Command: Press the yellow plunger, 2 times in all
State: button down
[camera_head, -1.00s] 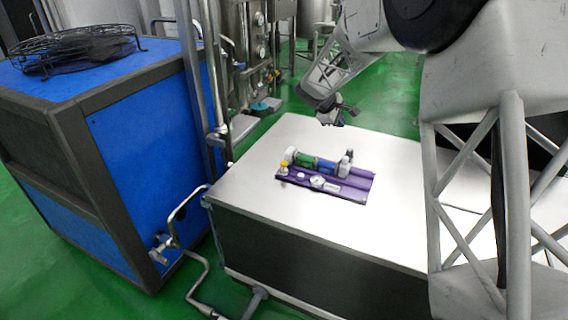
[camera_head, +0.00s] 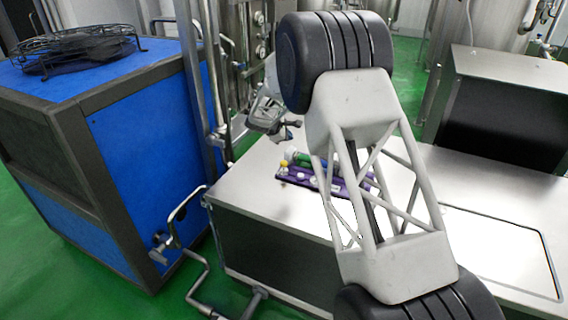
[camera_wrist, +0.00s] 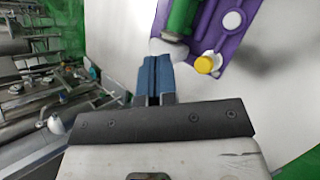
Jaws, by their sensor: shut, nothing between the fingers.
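The yellow plunger (camera_wrist: 204,65) is a small round yellow cap with a white base, at the edge of a purple board (camera_wrist: 240,45). In the head view the plunger (camera_head: 284,164) is at the left end of the purple board. My gripper (camera_wrist: 154,62) is shut and empty. In the wrist view its blue-grey fingertips are to the left of the plunger, apart from it in the picture. The gap in height cannot be told. In the head view my arm hides the right part of the board.
A green cylinder (camera_wrist: 182,18) with a white end lies on the board near the fingertips. A white disc (camera_wrist: 232,20) is beside it. The board is on a pale metal table (camera_head: 245,195), with bare surface around it. A blue cabinet (camera_head: 150,130) stands to the left.

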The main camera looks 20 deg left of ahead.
aim_at(284, 163)
jog(key=shift+a+f, duration=0.5)
jog(key=shift+a, duration=0.25)
jog(key=shift+f, duration=0.15)
jog(key=shift+f, duration=4.25)
